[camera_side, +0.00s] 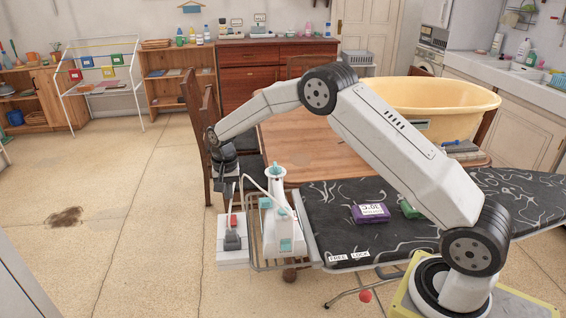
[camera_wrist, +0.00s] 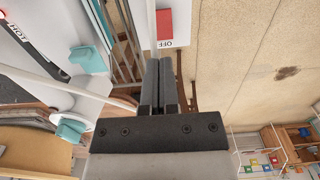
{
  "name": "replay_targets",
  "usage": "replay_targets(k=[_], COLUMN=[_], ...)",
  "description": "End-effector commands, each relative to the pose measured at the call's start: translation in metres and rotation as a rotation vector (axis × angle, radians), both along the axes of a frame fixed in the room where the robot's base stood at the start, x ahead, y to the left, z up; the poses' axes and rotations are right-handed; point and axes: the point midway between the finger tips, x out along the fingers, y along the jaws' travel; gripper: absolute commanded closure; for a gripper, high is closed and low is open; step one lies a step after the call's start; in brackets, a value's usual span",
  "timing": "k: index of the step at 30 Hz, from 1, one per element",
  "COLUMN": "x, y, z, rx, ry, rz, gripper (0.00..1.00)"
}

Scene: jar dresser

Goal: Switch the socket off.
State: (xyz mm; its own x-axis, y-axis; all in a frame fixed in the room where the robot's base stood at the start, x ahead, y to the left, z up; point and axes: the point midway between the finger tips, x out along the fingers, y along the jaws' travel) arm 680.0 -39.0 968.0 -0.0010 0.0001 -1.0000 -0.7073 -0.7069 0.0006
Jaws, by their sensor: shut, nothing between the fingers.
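The socket (camera_side: 233,254) is a white box at the left end of the ironing board in the side view. Its red switch (camera_side: 233,220) shows above a dark plug (camera_side: 232,240). In the wrist view the red switch (camera_wrist: 164,24) is at the top, with the word OFF printed on the white socket (camera_wrist: 174,53) beside it. My gripper (camera_wrist: 159,62) is shut and empty, its fingertips just below the OFF label in that view. In the side view my gripper (camera_side: 228,186) is above the back end of the socket. I cannot tell whether it touches.
A white and teal iron (camera_side: 278,225) stands right of the socket on a wire rack, and a pale cord runs close to my gripper. The black ironing board (camera_side: 335,215) holds a purple box (camera_side: 370,213). A wooden table (camera_side: 310,150) and chair stand behind. Open floor lies left.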

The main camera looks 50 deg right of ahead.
Motion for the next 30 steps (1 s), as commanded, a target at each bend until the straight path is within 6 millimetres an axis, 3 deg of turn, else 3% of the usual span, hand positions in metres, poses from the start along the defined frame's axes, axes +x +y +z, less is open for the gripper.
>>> replay_targets(k=[15,21,30], x=[0.000,0.000,0.000], y=[0.000,0.000,0.000], z=[-0.076,-0.089,-0.091], rx=[0.000,0.000,0.000], ry=[0.000,0.000,-0.001], rz=[0.000,0.000,0.000], gripper=[1.00,1.00,1.00])
